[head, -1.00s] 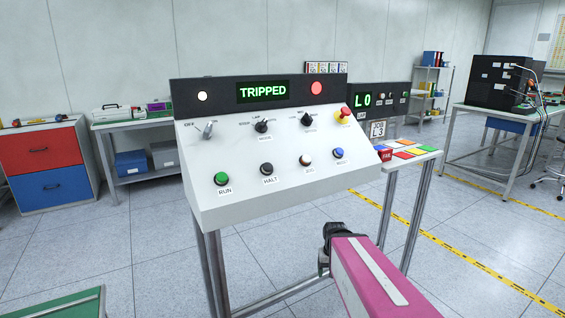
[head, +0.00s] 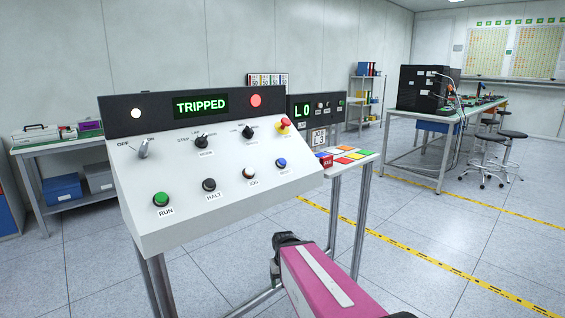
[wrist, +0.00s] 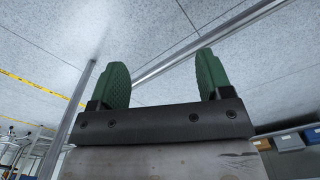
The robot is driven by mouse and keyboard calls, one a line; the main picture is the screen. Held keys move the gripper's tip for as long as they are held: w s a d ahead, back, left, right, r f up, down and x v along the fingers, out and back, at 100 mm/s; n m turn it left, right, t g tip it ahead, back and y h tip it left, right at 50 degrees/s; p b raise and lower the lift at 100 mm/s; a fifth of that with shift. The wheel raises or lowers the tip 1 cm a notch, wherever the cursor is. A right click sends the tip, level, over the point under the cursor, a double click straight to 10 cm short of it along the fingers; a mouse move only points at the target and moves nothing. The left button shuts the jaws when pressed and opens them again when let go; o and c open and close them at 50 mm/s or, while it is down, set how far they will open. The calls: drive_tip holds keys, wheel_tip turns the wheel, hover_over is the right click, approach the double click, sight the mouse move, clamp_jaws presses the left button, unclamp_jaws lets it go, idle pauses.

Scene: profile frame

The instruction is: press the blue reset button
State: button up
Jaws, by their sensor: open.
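The blue button (head: 281,163) is at the right end of the lower row on the sloped white face of a control console (head: 215,160). It has a small label under it, too small to read surely. My gripper (wrist: 162,75) is open and empty, with two green fingers apart over the floor in the wrist view. In the head view my pink arm ends in a dark wrist low in front of the console's right side, below the blue button and apart from it. The fingertips are not clearly seen there.
The display (head: 201,104) reads TRIPPED beside a red lamp (head: 255,100). Green, black and white buttons share the blue button's row. Knobs and a red mushroom button (head: 284,125) sit above. A small table with colored tiles (head: 348,156) stands to the right. Floor further right is open.

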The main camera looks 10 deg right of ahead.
drive_tip(key=shift+c, duration=0.3)
clamp_jaws()
idle(1.5)
